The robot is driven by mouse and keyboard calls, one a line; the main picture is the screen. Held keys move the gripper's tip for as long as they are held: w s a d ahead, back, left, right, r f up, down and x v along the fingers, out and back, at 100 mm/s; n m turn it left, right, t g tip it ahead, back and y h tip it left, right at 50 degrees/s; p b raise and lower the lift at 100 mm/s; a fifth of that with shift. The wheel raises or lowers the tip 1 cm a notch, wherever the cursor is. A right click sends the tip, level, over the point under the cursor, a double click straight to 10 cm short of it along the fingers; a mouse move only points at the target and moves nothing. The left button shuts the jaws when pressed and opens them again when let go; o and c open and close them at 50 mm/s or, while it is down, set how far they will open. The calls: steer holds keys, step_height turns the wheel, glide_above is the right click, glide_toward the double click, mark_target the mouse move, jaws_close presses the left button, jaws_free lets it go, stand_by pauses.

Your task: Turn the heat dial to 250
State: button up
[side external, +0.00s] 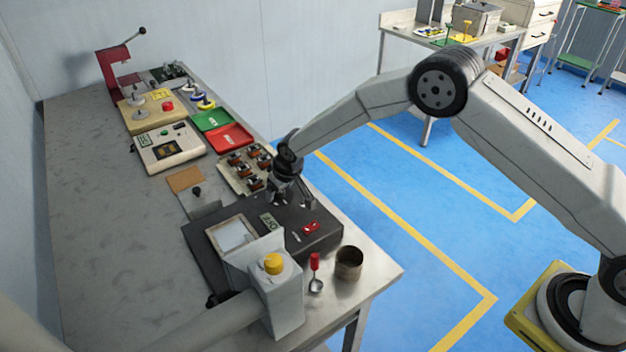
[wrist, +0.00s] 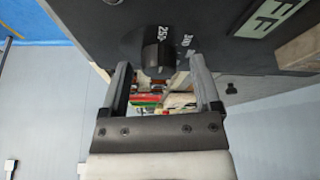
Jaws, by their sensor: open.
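The heat dial is a dark knob (wrist: 157,52) on the face of the black heating unit (side external: 325,240). In the wrist view the white marking 250 stands right beside the knob, with another number to its right that is hard to read. No clear pointer mark shows on the knob. My gripper (wrist: 163,82) is open, with its fingers apart. The knob shows between and just beyond the fingertips, and I see no clear contact. In the side view my gripper (side external: 290,202) is low at the unit's far edge, and the dial cannot be made out there.
The unit carries a pale framed opening (side external: 232,235), a green label (side external: 268,222) and a red switch (side external: 311,227). A parts tray (side external: 247,172) lies close behind.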

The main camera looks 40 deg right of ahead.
steer(key=shift+r, duration=0.1)
steer(key=shift+v, duration=3.6)
steer(key=shift+s+r, duration=0.15)
steer(key=shift+r, duration=0.05)
steer(key=s+d+r+m, duration=0.1)
steer(key=s+d+r, duration=0.1)
steer(key=s+d, duration=0.3)
steer(key=s+d+r+g, duration=0.1)
steer(key=s+d, duration=0.3)
steer(key=s, duration=1)
steer(key=s+d+r+m+g, duration=0.1)
steer(key=s+d+r, duration=0.2)
steer(key=s, duration=0.7)
steer(key=d, duration=0.2)
steer(key=shift+s+d+m, duration=0.25)
steer(key=shift+d+m, duration=0.05)
steer(key=shift+w, duration=0.1)
steer(key=shift+c, duration=0.2)
